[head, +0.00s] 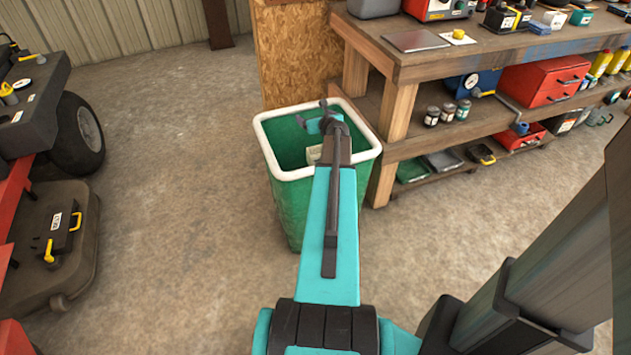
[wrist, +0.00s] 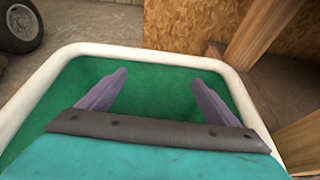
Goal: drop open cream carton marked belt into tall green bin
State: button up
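The tall green bin (head: 290,205) with a white rim stands on the floor beside the workbench. It also shows in the wrist view (wrist: 160,66), filling the middle. My gripper (wrist: 159,80) is over the bin's opening. Its two fingers are spread apart with nothing between them. In the head view my arm covers much of the bin's mouth. A small pale cream piece (head: 314,153) shows inside the bin beside my arm. It may be the cream carton, but no belt marking is readable. No carton shows in the wrist view.
A wooden workbench (head: 400,70) with loaded shelves stands right of the bin. A chipboard panel (head: 285,55) rises behind it. A machine with a black wheel (head: 80,135) is at the left. The concrete floor between is clear.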

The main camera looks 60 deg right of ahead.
dwell(0.3)
jog(key=v, duration=1.3)
jog(key=shift+s+a+r+p, duration=0.25)
jog(key=shift+p, duration=0.2)
dwell(0.8)
